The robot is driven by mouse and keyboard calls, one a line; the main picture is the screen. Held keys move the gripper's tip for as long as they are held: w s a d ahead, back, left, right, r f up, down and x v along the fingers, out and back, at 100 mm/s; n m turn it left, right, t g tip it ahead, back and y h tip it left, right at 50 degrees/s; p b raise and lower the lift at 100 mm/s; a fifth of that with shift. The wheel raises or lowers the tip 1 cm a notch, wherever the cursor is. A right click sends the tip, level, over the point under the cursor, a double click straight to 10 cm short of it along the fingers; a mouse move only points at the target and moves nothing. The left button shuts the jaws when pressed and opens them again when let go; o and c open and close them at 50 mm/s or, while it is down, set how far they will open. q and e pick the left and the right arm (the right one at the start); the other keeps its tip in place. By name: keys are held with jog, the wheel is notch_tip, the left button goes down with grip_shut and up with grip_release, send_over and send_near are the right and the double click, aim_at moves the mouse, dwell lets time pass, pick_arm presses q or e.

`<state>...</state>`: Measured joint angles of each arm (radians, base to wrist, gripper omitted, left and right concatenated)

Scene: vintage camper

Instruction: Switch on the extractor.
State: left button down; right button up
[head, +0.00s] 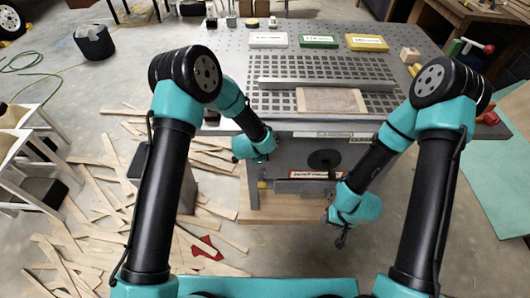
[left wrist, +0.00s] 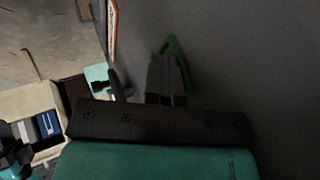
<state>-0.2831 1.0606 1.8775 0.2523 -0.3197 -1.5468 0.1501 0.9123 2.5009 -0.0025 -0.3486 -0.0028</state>
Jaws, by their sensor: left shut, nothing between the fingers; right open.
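The extractor appears to be the grey bench (head: 240,88) with a slotted grid top. Its front panel carries a black round part (head: 323,160) and a label with red lettering (head: 318,174). No clear switch can be made out in the head view. My left gripper is at the bench's front left; its fingers are hidden there behind the teal wrist. In the left wrist view the left gripper (left wrist: 165,80) is shut and empty, close beside a green angled part (left wrist: 178,60); contact cannot be told. My right gripper (head: 340,236) is open and empty, low before the bench's front.
A wooden board (head: 331,100) and a metal bar (head: 325,86) lie on the grid. White, green and yellow boxes (head: 367,43) stand behind. Wood strips (head: 100,225) litter the floor at left. A teal sheet (head: 500,165) is at right.

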pick_arm(q)
jog(key=s+a+r, duration=0.3)
jog(key=s+r, duration=0.3)
jog(key=s, duration=0.4)
jog(key=shift+a+r, duration=0.25)
jog(key=shift+s, duration=0.1)
dwell(0.3)
jog(key=s+a+f+n+g, duration=0.2)
jog(key=s+a+f+n, duration=0.3)
jog(key=s+a+n, duration=0.4)
jog(key=s+a+f+n+g, duration=0.3)
jog(key=s+a+f+n, duration=0.3)
jog(key=s+a+n, duration=0.2)
jog(key=shift+s+a+n+y, duration=0.3)
jog(key=shift+s+a+n, duration=0.15)
jog(key=shift+n, duration=0.55)
